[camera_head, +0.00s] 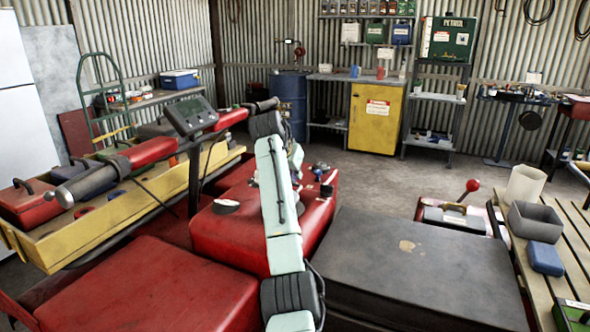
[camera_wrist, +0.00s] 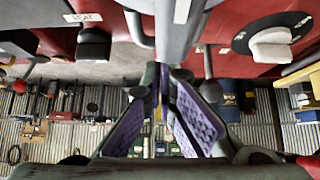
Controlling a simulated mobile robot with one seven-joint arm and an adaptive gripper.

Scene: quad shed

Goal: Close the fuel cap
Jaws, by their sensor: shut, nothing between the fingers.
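The red quad body (camera_head: 232,240) has a dark round fitting with a pale top (camera_head: 226,206), left of my arm. What looks like the same fitting, a black marked disc with a pale knob (camera_wrist: 271,44), shows at the upper right of the wrist view; I take it for the fuel cap. I cannot tell how it is seated. My gripper (camera_wrist: 163,82) has purple pads, is shut and empty, and is apart from the disc. In the head view my arm crosses the red body and my gripper cannot be clearly made out.
A black seat (camera_head: 410,268) lies right of the red body. The handlebar display (camera_head: 191,115) and a yellow rack (camera_head: 95,225) are at left. A slatted table (camera_head: 560,270) with a grey bin (camera_head: 536,221) stands at right. Floor is clear towards the yellow cabinet (camera_head: 376,117).

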